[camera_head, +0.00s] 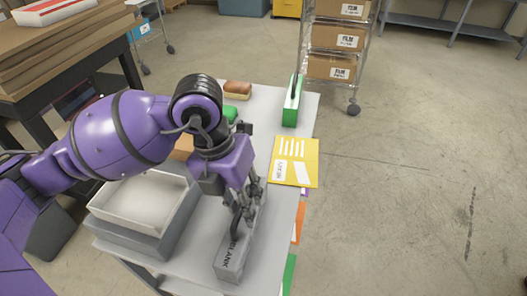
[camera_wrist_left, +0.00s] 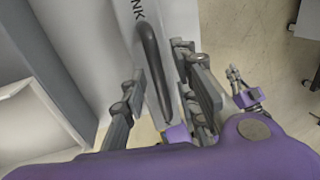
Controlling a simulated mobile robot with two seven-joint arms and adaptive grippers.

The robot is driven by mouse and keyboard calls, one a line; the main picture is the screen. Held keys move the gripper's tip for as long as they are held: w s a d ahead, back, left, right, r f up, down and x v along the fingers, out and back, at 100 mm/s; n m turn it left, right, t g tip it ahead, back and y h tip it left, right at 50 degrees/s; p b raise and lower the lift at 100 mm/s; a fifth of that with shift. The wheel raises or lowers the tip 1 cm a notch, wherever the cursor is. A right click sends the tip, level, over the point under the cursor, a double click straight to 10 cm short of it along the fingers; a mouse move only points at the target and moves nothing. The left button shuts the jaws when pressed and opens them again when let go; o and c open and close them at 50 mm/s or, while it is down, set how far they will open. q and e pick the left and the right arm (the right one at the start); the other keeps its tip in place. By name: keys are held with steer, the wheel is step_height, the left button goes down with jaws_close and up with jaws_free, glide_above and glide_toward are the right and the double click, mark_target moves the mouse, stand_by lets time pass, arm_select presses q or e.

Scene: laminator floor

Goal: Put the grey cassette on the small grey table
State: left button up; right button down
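The grey cassette (camera_head: 235,245), a long block with a dark loop handle and the lettering "BLANK", lies at the front right of a light grey table (camera_head: 190,255). My left gripper (camera_head: 247,200) points down over its far part. In the left wrist view the handle (camera_wrist_left: 152,70) stands between the fingers of my left gripper (camera_wrist_left: 162,95), with gaps on both sides. The gripper is open. What seems to be my right gripper (camera_wrist_left: 240,90) shows small in the left wrist view; its opening is unclear.
On the same table are a grey box with a white inside (camera_head: 145,200), a yellow labelled sheet (camera_head: 295,165), a green upright block (camera_head: 292,105) and a brown-topped item (camera_head: 237,88). A wire rack of film cartons (camera_head: 335,38) stands behind. The floor at right is clear.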

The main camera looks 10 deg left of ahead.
arm_select(q)
steer(key=v, duration=1.1)
steer(key=shift+r+p, duration=0.3)
steer(key=shift+r, duration=0.05)
steer(key=shift+o, duration=0.5)
